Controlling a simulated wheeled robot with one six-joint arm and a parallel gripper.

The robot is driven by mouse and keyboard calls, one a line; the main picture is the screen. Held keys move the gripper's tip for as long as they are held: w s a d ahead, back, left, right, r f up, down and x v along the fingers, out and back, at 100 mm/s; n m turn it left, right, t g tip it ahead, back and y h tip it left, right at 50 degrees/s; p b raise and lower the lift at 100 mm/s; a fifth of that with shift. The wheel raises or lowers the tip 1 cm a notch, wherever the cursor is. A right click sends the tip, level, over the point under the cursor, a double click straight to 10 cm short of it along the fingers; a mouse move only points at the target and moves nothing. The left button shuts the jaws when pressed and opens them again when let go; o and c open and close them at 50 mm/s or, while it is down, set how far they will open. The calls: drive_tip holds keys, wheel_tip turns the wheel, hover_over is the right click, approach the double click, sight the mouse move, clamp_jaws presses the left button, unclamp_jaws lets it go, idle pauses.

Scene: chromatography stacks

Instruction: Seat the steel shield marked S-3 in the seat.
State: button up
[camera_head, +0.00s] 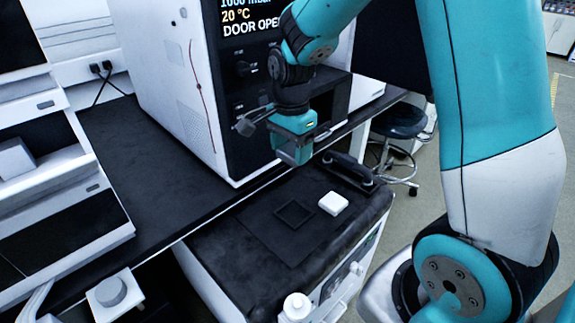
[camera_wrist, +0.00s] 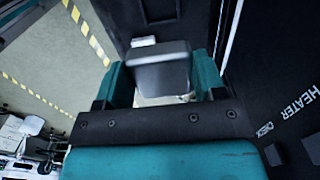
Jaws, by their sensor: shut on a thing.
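My gripper (camera_head: 294,152) is up in front of the tall instrument, above the low black-topped cabinet. In the wrist view its two teal fingers (camera_wrist: 162,82) are shut on a grey metal block, the steel shield (camera_wrist: 160,52). I cannot read a mark on it. The seat appears to be a thin dark square frame (camera_head: 283,222) on a black mat on the cabinet top. It looks empty. The gripper and shield are well above it and farther back, apart from it.
A small white block (camera_head: 333,203) lies right of the frame. A black handled object (camera_head: 350,171) lies at the cabinet's back edge. The instrument (camera_head: 165,85) with a display reading "DOOR OPE…" stands behind. A white-capped bottle (camera_head: 296,306) is in front. A stool (camera_head: 400,125) stands at right.

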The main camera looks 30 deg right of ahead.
drive_tip(key=shift+r, duration=0.7)
drive_tip(key=shift+s+a+f+n+p, duration=0.35)
drive_tip(key=shift+f+n+p, duration=0.85)
drive_tip(key=shift+f+n, duration=1.25)
drive_tip(key=shift+s+a+f+n+p, duration=0.2)
drive_tip(key=shift+s+f+n+p, duration=0.25)
drive_tip(key=shift+f+n+p, duration=1.4)
drive_tip(key=shift+s+a+f+n+p, duration=0.35)
drive_tip(key=shift+f+n+p, duration=0.25)
drive_tip(key=shift+f+n, duration=2.45)
drive_tip(key=shift+r+n, duration=0.55)
